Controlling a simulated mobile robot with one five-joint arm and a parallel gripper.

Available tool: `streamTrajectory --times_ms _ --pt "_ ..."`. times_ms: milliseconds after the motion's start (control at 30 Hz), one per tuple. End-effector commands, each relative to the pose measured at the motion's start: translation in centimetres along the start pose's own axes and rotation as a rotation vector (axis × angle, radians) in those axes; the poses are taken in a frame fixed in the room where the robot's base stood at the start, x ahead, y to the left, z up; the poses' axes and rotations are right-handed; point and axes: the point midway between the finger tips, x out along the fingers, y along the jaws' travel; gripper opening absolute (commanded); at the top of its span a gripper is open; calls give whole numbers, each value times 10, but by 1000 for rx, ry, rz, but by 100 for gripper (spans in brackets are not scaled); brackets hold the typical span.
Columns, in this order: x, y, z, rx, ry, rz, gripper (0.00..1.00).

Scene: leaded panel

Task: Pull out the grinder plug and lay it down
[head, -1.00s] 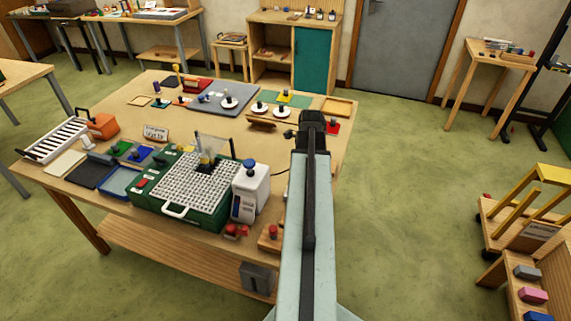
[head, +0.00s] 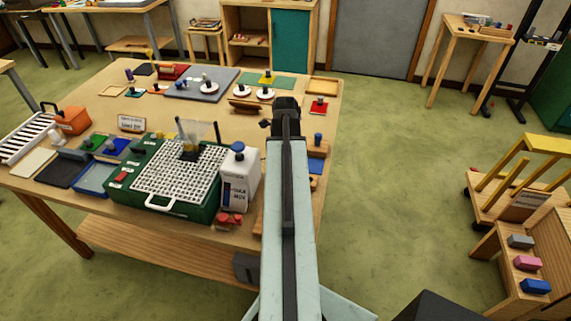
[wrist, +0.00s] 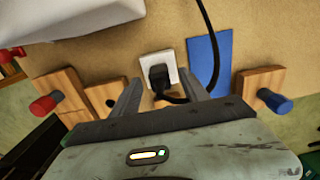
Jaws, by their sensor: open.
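In the wrist view a black plug (wrist: 159,75) sits in a white square socket plate (wrist: 147,62), with a black cord running from it. My gripper (wrist: 158,84) is open, its two fingers on either side of the plug, apart from it. In the head view my gripper (head: 286,107) reaches over the right part of the table, and my arm hides the plug and socket. The green grinder (head: 160,200) with a white grid top stands on the table to the left of my arm.
A blue mat (wrist: 209,60) lies right of the socket. Wooden blocks with a red knob (wrist: 43,104) and a blue knob (wrist: 275,101) flank it. A white container (head: 240,185) stands beside the grinder. The floor right of the table (head: 400,180) is clear.

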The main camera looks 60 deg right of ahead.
Motion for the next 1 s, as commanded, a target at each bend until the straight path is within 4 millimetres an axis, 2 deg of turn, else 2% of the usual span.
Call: streamTrajectory --times_ms 33,100,333,367,533,567,600,633,700,1000 --pt "13 0 0 0 0 0 53" --pt "16 0 0 0 0 0 53" --pt "14 0 -1 1 0 0 53" --pt "14 0 -1 1 0 0 50" --pt "14 0 -1 1 0 0 3" --pt "14 0 -1 1 0 0 0" --pt "14 0 -1 1 0 0 0" --pt "14 0 -1 2 0 0 18" --pt "14 0 -1 2 0 0 0" --pt "12 0 -1 2 0 0 0"
